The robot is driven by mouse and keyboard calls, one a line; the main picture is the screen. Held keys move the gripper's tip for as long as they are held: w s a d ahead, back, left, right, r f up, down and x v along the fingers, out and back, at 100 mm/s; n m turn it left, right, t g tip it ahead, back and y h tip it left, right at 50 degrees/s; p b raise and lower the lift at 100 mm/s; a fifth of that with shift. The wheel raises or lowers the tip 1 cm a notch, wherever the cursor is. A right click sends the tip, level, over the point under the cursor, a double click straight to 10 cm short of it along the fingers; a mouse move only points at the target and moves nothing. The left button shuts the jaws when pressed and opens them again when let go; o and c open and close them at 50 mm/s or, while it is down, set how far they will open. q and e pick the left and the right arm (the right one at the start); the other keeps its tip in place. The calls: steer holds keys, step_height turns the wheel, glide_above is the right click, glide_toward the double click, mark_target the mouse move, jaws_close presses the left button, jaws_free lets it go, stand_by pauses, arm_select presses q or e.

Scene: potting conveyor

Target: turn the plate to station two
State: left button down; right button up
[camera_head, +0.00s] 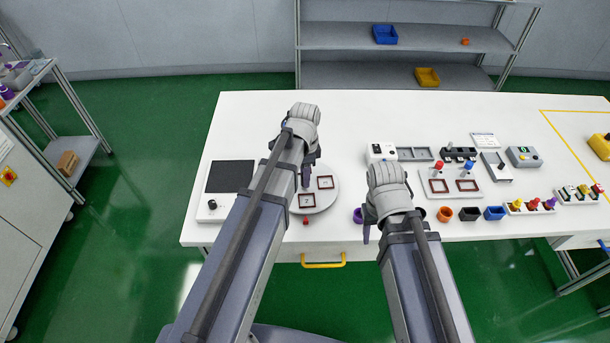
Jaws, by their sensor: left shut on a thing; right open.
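The round light-grey plate (328,199) lies on the white table in front of my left arm. A small red marker (306,220) stands at the plate's near edge. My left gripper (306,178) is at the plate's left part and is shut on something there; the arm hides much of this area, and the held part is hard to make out. My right gripper (367,232) is open near the table's front edge.
A purple pot (358,215) is beside my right gripper. A dark square device (229,177) is at left.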

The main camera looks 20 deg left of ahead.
arm_select(q)
steer(key=shift+m, duration=0.4)
stand_by(0.4)
steer(key=c, duration=0.6)
jaws_free()
step_height(320, 180, up, 8)
steer(key=p, duration=0.8)
steer(key=shift+f, duration=0.1)
steer(key=s+d+n+y, duration=0.1)
steer(key=s+d+n, duration=0.8)
steer(key=s, duration=0.5)
steer(key=shift+s+d, duration=0.15)
steer(key=shift+d, duration=0.6)
